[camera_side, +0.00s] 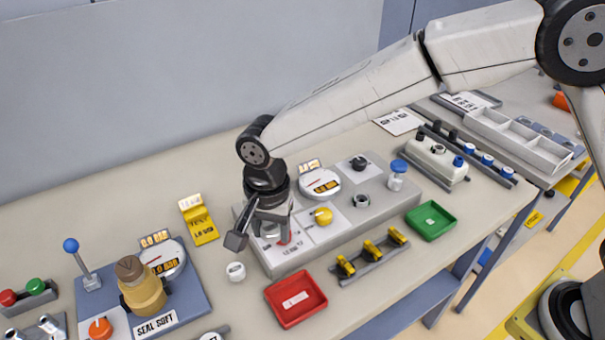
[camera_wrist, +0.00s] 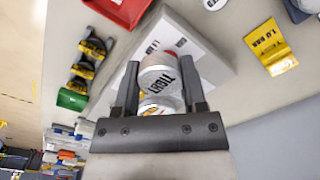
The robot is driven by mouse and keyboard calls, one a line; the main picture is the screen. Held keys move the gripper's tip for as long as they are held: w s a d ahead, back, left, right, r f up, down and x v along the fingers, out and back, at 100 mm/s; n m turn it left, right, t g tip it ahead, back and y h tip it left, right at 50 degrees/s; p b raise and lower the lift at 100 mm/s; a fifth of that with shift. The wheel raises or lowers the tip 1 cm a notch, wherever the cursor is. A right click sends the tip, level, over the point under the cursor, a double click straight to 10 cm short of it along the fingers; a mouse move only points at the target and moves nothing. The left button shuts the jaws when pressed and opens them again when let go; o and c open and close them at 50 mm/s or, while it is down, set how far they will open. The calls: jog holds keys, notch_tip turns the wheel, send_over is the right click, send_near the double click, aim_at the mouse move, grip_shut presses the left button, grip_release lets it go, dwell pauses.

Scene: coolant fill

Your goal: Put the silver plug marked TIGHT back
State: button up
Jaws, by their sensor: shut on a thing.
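A silver plug marked TIGHT (camera_wrist: 160,82) sits between the two fingers of my gripper (camera_wrist: 160,78) in the wrist view. The fingers are shut on it. In the side view my gripper (camera_side: 271,228) points down over the front left end of the long grey block (camera_side: 293,258), and its fingers largely hide the plug. A small red part shows beneath the fingers, on the white label there. I cannot tell whether the plug touches the block. A silver ring-shaped port (camera_side: 361,201) stands at the block's right part.
The block also carries a yellow knob (camera_side: 323,216), a dial gauge (camera_side: 320,182) and a black fitting (camera_side: 358,162). A red tray (camera_side: 296,299), a yellow-clip rack (camera_side: 368,258) and a green tray (camera_side: 430,220) stand in front.

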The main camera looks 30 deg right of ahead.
jog(key=w+a+f, duration=0.4)
jog(key=w, duration=0.3)
send_over(225, 253)
jog(key=shift+s+f, duration=0.15)
jog(key=shift+f, duration=2.45)
jog(key=shift+f, duration=1.75)
jog(key=shift+f, duration=0.1)
jog(key=o, duration=1.1)
